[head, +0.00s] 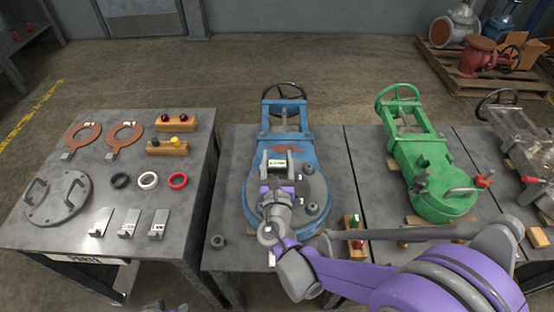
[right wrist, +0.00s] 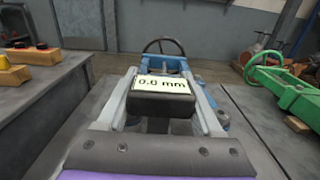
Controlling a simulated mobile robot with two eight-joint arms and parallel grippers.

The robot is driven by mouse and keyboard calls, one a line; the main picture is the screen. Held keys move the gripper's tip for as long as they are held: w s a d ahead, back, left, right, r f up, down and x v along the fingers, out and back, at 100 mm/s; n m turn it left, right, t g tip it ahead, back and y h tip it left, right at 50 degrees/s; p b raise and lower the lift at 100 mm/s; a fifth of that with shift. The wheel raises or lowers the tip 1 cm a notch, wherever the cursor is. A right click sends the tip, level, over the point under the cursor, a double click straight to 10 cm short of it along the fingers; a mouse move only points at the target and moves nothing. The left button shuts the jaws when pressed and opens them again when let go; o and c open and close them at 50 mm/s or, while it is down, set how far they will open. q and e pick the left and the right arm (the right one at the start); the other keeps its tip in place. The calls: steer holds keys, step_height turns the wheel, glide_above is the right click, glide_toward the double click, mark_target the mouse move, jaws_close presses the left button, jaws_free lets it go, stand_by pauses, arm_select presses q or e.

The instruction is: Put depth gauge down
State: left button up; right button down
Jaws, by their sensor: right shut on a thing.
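The depth gauge (head: 278,163) is a dark block with a white display; in the right wrist view its display (right wrist: 163,84) reads what looks like 0.0 mm. My right gripper (head: 277,176) is shut on it, with a grey finger on each side in the right wrist view. It holds the gauge over the round grey flange of the blue valve (head: 253,190). I cannot tell whether the gauge touches the valve; its underside is hidden. My left gripper is not in view.
The left table (head: 197,190) holds copper rings (head: 85,134), a grey cover with handles (head: 60,198), small coloured rings (head: 148,180), metal brackets (head: 129,223) and wooden blocks (head: 167,147). A green valve (head: 430,180) stands right.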

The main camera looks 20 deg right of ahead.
steer(key=shift+r, duration=0.1)
steer(key=shift+f, duration=0.2)
steer(key=shift+c, duration=0.2)
jaws_free()
steer(key=shift+r, duration=0.1)
steer(key=shift+s+r, duration=0.1)
steer(key=shift+r, duration=0.1)
steer(key=p+v, duration=0.1)
steer(key=v, duration=1.1)
steer(key=shift+f, duration=0.1)
